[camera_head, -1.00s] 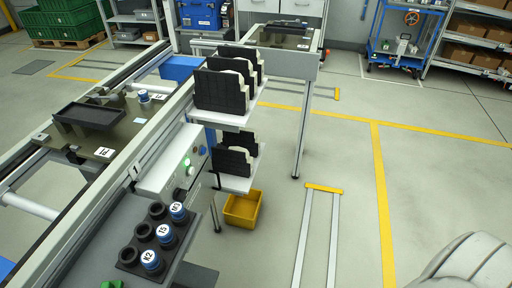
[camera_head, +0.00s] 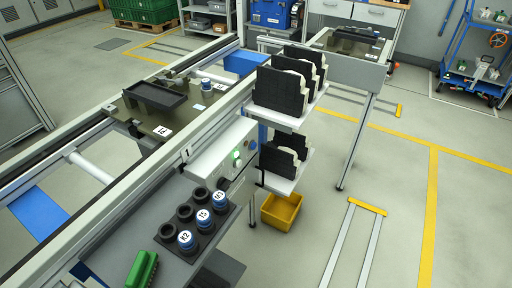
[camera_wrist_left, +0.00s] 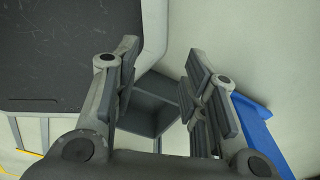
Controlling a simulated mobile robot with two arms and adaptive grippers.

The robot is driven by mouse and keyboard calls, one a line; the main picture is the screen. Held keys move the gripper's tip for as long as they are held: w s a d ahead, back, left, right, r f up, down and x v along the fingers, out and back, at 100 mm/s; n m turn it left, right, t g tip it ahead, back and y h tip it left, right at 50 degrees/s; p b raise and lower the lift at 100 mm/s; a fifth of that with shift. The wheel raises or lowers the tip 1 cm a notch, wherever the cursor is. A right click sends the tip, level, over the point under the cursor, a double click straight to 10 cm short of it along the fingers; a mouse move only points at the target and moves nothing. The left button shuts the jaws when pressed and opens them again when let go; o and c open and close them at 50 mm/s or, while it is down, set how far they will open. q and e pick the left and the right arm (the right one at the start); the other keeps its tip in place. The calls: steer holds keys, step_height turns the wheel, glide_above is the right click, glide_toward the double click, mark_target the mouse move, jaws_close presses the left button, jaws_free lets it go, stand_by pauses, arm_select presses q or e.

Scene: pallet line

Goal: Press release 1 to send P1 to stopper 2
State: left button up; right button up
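Pallet P1 (camera_head: 143,119), a dark olive plate with a white P1 label, sits on the conveyor at left in the head view. It carries a black tray (camera_head: 155,96) and a blue-topped cylinder (camera_head: 206,86). A grey control box (camera_head: 222,148) is on the conveyor's near side, with a lit green button (camera_head: 237,161) on its face; I cannot read which button is release 1. A second pallet (camera_head: 350,42) is farther along the line. My left gripper (camera_wrist_left: 160,85) shows only in the left wrist view, open and empty. My right gripper is not in view.
A black holder (camera_head: 188,215) with blue-capped parts stands on the grey shelf in front. Black racks (camera_head: 283,91) stand beside the conveyor above a yellow bin (camera_head: 281,210). The left wrist view shows a dark panel (camera_wrist_left: 65,45) and a grey open box (camera_wrist_left: 155,103).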

arm_select(q)
steer(key=shift+w, duration=0.15)
steer(key=shift+w, duration=0.15)
steer(key=shift+c, duration=0.4)
steer(key=shift+w, duration=0.1)
steer(key=shift+c, duration=1.1)
jaws_close()
